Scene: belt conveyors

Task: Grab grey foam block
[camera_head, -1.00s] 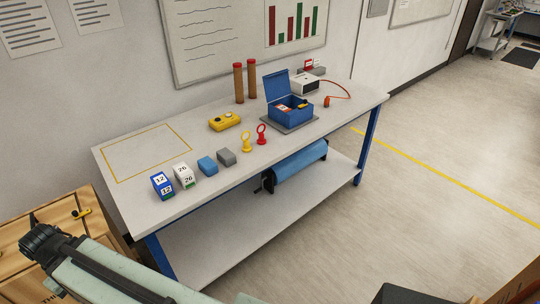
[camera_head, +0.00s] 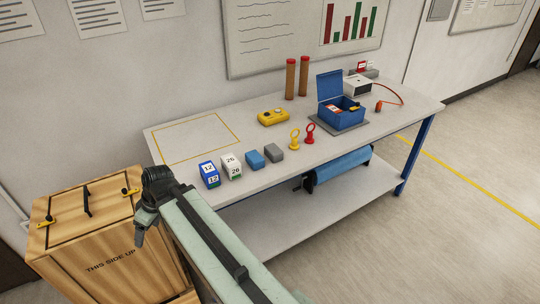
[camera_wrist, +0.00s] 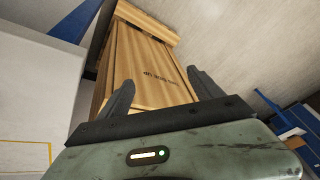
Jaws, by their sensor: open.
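The grey foam block (camera_head: 274,153) lies on the white workbench (camera_head: 205,134), near its front edge in the head view. It sits just right of a blue block (camera_head: 255,159) and left of a yellow ring-topped item (camera_head: 294,140). My gripper (camera_wrist: 158,88) shows in the wrist view with its two dark fingers apart and nothing between them. It faces the wooden crate. In the head view my arm reaches up from the bottom, and its dark end is left of the bench's near corner, well away from the grey block. The grey block is not seen in the wrist view.
Blue (camera_head: 209,175) and white (camera_head: 231,166) numbered blocks stand left of the blue block. A yellow device (camera_head: 273,117) and an open blue box (camera_head: 342,110) are farther back. The wooden crate (camera_head: 92,235) stands left of the bench. A yellow-outlined area on the bench is empty.

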